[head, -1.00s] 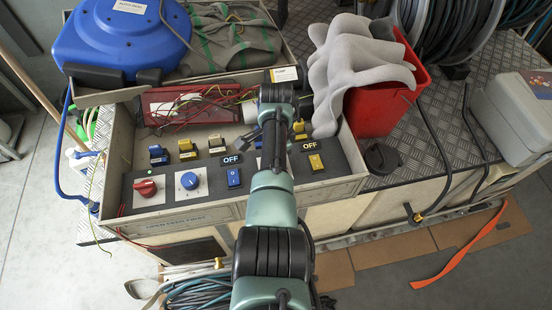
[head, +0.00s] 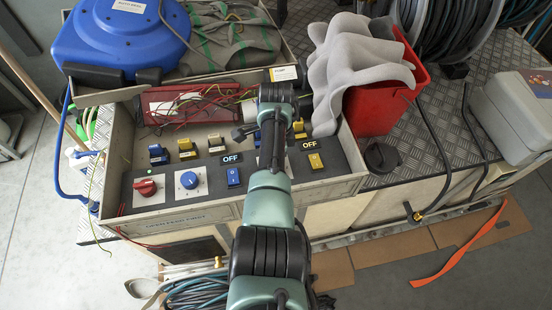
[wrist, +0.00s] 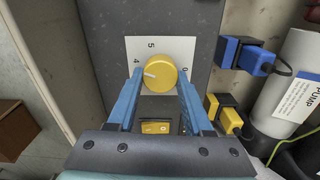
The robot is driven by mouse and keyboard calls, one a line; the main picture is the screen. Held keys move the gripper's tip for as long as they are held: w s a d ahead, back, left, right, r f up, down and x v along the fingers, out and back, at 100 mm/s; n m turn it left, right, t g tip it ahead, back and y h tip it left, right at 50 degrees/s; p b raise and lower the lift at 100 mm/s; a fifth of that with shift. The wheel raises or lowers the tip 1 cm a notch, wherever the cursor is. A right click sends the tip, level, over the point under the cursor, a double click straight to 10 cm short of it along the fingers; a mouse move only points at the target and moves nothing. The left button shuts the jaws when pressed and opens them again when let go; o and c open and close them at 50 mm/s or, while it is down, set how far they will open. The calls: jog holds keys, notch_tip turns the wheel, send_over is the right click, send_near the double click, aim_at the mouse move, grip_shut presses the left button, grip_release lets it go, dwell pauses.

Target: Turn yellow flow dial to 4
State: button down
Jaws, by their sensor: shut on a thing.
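The yellow flow dial (wrist: 160,73) sits on a white scale plate (wrist: 172,46) in the wrist view. My gripper (wrist: 160,80) has its two blue fingers on either side of the dial and is shut on it. The dial's white pointer mark faces left, slightly below the printed 4. The 5 shows above the 4 and a 0 shows at the right. The other numerals are hidden. In the head view my arm hides the dial and the fingers.
A yellow rocker switch (wrist: 155,127) lies between my fingers below the dial. The red dial (head: 146,187) and blue dial (head: 189,180) stand left on the panel. A red bucket (head: 378,110) with grey cloth (head: 352,65) stands close right of my arm.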

jog(key=shift+c, duration=1.5)
grip_release()
notch_tip(320, 180, up, 13)
jog(key=p, duration=0.1)
jog(key=shift+p, duration=0.3)
